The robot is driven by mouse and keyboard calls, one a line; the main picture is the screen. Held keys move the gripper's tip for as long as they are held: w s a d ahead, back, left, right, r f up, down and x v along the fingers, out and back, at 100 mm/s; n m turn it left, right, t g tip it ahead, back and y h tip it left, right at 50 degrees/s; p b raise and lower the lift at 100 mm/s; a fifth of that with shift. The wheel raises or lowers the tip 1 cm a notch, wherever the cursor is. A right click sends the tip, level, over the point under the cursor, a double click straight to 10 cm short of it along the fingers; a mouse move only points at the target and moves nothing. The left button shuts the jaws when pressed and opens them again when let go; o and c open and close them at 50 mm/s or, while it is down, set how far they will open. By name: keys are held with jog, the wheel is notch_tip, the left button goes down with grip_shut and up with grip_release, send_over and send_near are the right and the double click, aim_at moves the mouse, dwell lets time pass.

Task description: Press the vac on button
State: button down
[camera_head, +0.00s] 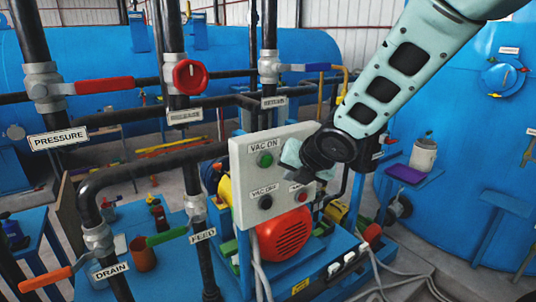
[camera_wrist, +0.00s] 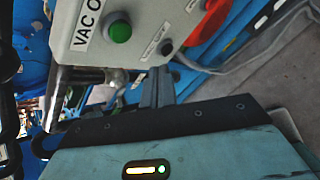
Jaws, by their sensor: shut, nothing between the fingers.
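The green button (camera_head: 265,160) sits under the "VAC ON" label on the pale control panel (camera_head: 243,190) in the head view. A black button (camera_head: 265,202) marked "VAC OFF" sits below it, with a red button (camera_head: 301,195) to the right. My gripper (camera_head: 292,153) is in front of the panel's right part, right of the green button; its fingertips are unclear there. In the wrist view the green button (camera_wrist: 120,30) is above and left of my shut, empty fingers (camera_wrist: 157,87), beside a partly cut-off "VAC O" label. The green button looks uncovered, with the fingers apart from it.
A red motor (camera_head: 284,235) is below the panel. Pipes and valves with a red handle (camera_head: 104,85), green handle (camera_head: 167,236) and orange handle (camera_head: 45,279) stand to the left. A large blue vessel (camera_head: 470,130) is at right. Cables lie on the floor.

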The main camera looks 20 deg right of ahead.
aim_at(267, 161)
jog(key=shift+w+a+p, duration=0.3)
jog(key=shift+w+p, duration=0.1)
jog(key=shift+w, duration=0.5)
jog(key=shift+w+a+p, duration=0.3)
jog(key=shift+w+p, duration=0.1)
jog(key=shift+w, duration=0.55)
jog(key=shift+w+a+p, duration=0.3)
jog(key=shift+w+p, duration=0.1)
jog(key=shift+w, duration=0.5)
jog(key=shift+w+a, duration=0.1)
jog(key=shift+w, duration=0.25)
